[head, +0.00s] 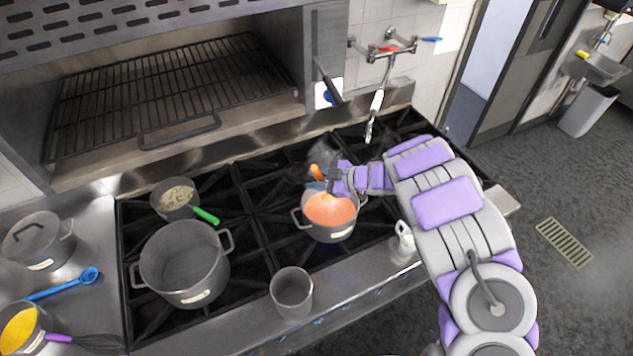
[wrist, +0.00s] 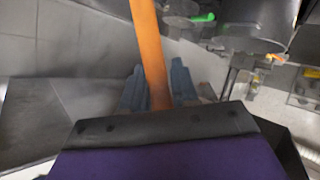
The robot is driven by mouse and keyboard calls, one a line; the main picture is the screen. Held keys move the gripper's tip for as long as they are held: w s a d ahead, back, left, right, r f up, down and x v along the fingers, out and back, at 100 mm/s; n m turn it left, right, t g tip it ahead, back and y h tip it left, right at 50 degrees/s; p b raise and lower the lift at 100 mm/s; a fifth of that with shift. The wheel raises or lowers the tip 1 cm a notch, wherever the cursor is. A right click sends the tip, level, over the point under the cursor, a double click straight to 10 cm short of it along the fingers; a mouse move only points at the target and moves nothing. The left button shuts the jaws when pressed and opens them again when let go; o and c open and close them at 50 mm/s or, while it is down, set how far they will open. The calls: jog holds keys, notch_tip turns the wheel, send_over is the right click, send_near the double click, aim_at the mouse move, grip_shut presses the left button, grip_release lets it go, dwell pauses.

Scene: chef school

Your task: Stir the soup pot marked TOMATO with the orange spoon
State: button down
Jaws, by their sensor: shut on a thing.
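A pot of orange-red soup (head: 330,209) stands on the right part of the stove. A label shows on its front, but I cannot read it. My gripper (head: 318,182) is directly above this pot, shut on the orange spoon (head: 317,171). The spoon's orange handle (wrist: 148,45) also shows in the wrist view, rising between the two fingers. The spoon's lower end is hidden, so I cannot tell how deep it sits in the soup.
A large empty pot (head: 184,262), a small pan with a green handle (head: 175,196) and a grey metal container (head: 292,292) stand left of the soup pot. A lidded pot (head: 38,241) and blue spoon (head: 65,286) are at far left. A faucet (head: 377,100) hangs behind.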

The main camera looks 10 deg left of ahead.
notch_tip(320, 180, up, 8)
jog(key=p, duration=0.4)
jog(key=shift+f, duration=0.2)
dwell(0.4)
